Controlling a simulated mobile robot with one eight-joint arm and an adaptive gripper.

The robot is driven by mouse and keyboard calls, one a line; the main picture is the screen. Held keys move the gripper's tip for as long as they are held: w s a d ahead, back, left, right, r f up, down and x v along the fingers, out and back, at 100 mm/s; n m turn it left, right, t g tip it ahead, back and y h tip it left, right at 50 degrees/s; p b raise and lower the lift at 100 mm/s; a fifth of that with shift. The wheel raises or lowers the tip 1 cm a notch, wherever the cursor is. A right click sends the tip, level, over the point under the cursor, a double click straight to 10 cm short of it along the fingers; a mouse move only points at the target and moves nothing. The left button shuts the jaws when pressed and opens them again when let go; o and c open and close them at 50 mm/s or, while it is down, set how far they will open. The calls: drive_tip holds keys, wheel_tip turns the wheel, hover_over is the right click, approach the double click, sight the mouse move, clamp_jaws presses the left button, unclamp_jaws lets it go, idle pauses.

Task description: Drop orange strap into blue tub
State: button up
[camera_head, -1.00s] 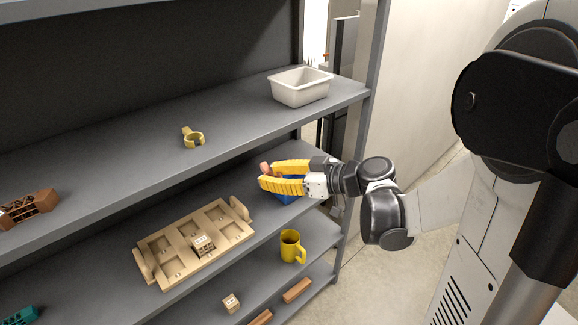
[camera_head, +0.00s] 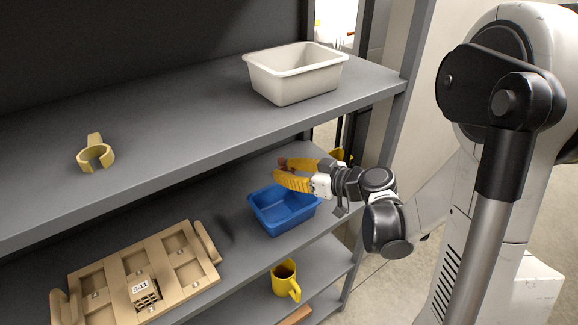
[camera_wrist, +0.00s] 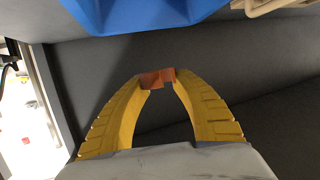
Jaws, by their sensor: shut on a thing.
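My gripper (camera_head: 281,171) has yellow fingers and is shut on the small orange strap (camera_wrist: 157,78). In the wrist view the strap sits between the two fingertips. In the head view the strap (camera_head: 284,162) shows only as a small bit at the fingertips. The blue tub (camera_head: 284,209) stands on the middle shelf, and my gripper is above its back part, apart from it. The tub looks empty in the head view. A blue edge of the tub (camera_wrist: 150,12) shows at the top of the wrist view.
A white bin (camera_head: 296,75) and a tan clip (camera_head: 96,154) stand on the shelf above. A wooden tray (camera_head: 185,270) holding a small block marked S-11 (camera_head: 142,292) lies left of the tub. A yellow mug (camera_head: 286,280) stands on the shelf below.

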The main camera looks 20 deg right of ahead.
drive_tip(key=shift+d+f+n+g+y, duration=0.2)
drive_tip(key=shift+f+n+g+y, duration=0.15)
drive_tip(key=shift+n+g+y, duration=0.2)
drive_tip(key=s+f+n+g+y+b, duration=0.1)
drive_tip(key=f, duration=0.1)
drive_tip(key=s+d+f+n+g+y+b, duration=0.1)
drive_tip(key=f+n+g+b, duration=0.1)
drive_tip(key=s+f+n+g+y+b, duration=0.1)
drive_tip(key=f+b, duration=0.1)
drive_tip(key=shift+s+d+f+n+y, duration=0.1)
drive_tip(key=shift+s+d+n+y, duration=0.15)
drive_tip(key=shift+s, duration=0.1)
drive_tip(key=o, duration=0.8)
drive_tip(key=shift+o, duration=0.2)
